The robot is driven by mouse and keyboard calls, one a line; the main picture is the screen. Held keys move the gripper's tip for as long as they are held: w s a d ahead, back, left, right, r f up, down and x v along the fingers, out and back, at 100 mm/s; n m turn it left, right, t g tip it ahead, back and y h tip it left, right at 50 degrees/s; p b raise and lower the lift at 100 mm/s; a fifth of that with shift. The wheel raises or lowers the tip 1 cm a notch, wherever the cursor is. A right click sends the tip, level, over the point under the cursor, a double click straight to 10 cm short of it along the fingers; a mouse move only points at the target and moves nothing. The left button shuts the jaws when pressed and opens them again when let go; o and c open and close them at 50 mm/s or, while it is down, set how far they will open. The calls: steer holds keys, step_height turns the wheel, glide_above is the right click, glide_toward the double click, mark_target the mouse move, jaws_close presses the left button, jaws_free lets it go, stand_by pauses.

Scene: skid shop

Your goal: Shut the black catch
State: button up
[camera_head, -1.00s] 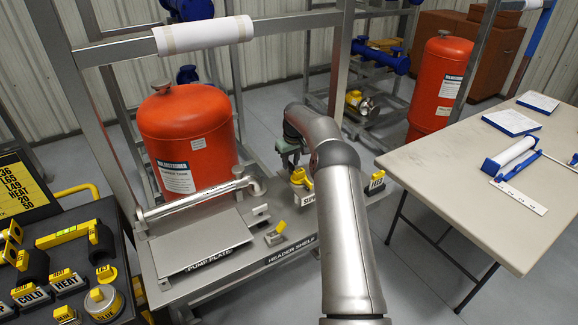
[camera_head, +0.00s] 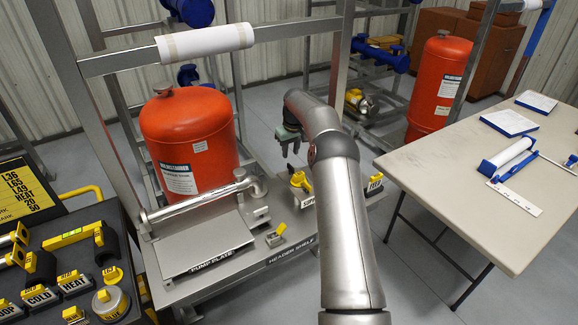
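My gripper (camera_head: 290,152) hangs fingers-down above the header shelf, behind my arm's elbow. Its two small fingers look apart, with nothing seen between them. Below and just right of it, a small fitting with a yellow lever (camera_head: 300,182) stands on the shelf, partly hidden by my arm. Nearer, a grey fitting with a raised yellow lever (camera_head: 276,236) sits beside the pump plate (camera_head: 205,243). I cannot tell which fitting, if any, is the black catch.
A red tank (camera_head: 188,135) and a silver pipe (camera_head: 195,203) stand left of my gripper, inside a grey frame (camera_head: 110,62). A dark bench (camera_head: 60,235) with labelled blocks is at left. A pale table (camera_head: 470,195) stands at right.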

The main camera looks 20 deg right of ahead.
steer(key=shift+r, duration=0.2)
steer(key=m, duration=0.3)
steer(key=shift+r+m+h, duration=0.3)
steer(key=m, duration=0.3)
steer(key=shift+r, duration=0.1)
steer(key=shift+r+m+h, duration=0.15)
steer(key=shift+m+h, duration=0.25)
steer(key=shift+m, duration=0.7)
steer(key=m, duration=0.3)
steer(key=m+g, duration=0.1)
steer(key=shift+r+m, duration=0.25)
steer(key=shift+m, duration=0.15)
